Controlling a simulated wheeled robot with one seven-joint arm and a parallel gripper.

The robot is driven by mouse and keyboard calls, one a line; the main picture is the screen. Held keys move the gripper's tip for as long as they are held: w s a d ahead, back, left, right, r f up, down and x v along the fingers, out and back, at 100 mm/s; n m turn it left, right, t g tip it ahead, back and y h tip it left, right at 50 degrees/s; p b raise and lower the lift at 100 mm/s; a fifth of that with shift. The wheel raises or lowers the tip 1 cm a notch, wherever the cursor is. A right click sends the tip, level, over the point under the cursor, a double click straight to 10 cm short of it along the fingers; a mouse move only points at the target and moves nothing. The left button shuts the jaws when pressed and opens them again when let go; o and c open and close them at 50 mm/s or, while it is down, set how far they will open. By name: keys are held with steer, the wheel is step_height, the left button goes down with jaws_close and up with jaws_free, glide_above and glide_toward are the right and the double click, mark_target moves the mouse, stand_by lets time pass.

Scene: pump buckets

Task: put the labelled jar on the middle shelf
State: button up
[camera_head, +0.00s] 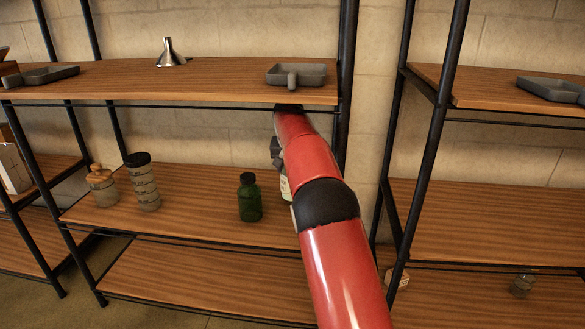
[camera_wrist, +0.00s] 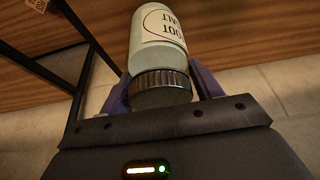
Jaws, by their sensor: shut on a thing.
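The labelled jar (camera_wrist: 158,45) is pale, with a white label reading partly "OOT" and "ALT" and a dark ridged lid. In the wrist view my gripper (camera_wrist: 162,86) is shut on it near the lid, one finger on each side. In the head view only a sliver of the jar (camera_head: 285,188) shows behind my red arm. My gripper (camera_head: 277,153) there is mostly hidden by the arm, between the upper board and the shelf board (camera_head: 190,215) below. Whether the jar touches that board cannot be told.
A green bottle (camera_head: 249,198) stands just left of the jar. A black-capped jar (camera_head: 143,181) and a cork-topped jar (camera_head: 102,186) stand farther left. The upper board (camera_head: 220,82) holds a funnel (camera_head: 170,54) and grey tray (camera_head: 296,75). A black post (camera_head: 345,130) stands right of my gripper.

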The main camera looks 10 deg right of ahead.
steer(key=shift+f, duration=0.5)
steer(key=o, duration=1.2)
steer(key=shift+r, duration=0.3)
steer(key=shift+v, duration=0.95)
steer(key=s+a, duration=0.1)
steer(key=s, duration=0.2)
steer(key=s+a+b, duration=0.1)
steer(key=s, duration=0.3)
steer(key=s+a, duration=0.1)
steer(key=s, duration=0.3)
steer(key=shift+s+a+f, duration=0.1)
steer(key=shift+a, duration=0.2)
